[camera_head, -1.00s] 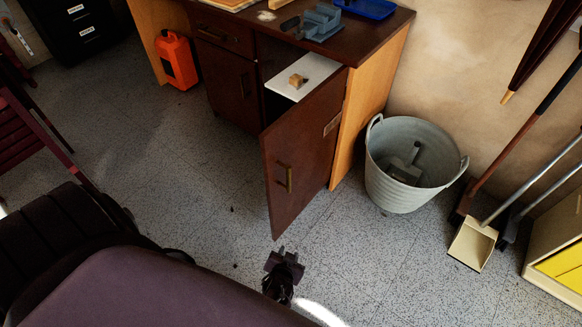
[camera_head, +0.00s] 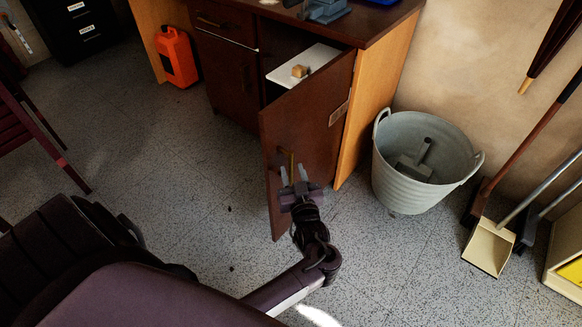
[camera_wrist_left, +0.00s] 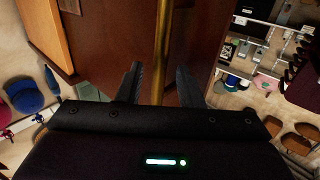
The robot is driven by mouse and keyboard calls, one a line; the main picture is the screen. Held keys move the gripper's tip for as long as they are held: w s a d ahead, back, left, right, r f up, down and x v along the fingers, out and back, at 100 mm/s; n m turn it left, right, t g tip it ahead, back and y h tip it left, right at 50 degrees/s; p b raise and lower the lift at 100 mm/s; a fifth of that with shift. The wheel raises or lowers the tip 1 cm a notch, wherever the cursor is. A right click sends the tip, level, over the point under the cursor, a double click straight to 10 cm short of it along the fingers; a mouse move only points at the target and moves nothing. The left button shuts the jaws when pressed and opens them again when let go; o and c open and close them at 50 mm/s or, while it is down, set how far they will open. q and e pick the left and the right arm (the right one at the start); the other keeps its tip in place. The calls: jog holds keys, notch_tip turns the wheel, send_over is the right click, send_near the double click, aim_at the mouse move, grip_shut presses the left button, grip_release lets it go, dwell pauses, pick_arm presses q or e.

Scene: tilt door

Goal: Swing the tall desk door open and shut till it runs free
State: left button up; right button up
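The tall brown desk door (camera_head: 312,125) stands part-way open, swung out from the desk's right side. Its upright brass handle (camera_head: 291,160) is near the door's free edge. My left gripper (camera_head: 294,172) is in front of the handle with its fingers apart. In the left wrist view, the brass handle (camera_wrist_left: 161,50) runs between the two open fingers (camera_wrist_left: 158,80), with a gap visible on both sides. My right gripper is not in view.
A white shelf (camera_head: 305,62) with a small wooden block (camera_head: 299,71) shows behind the door. A grey bucket (camera_head: 425,180) stands right of the desk, beside a dustpan (camera_head: 489,247). An orange canister (camera_head: 176,57) is at the left. The floor left of the door is clear.

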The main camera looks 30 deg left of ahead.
pick_arm(q)
jog(key=shift+x, duration=1.4)
grip_shut()
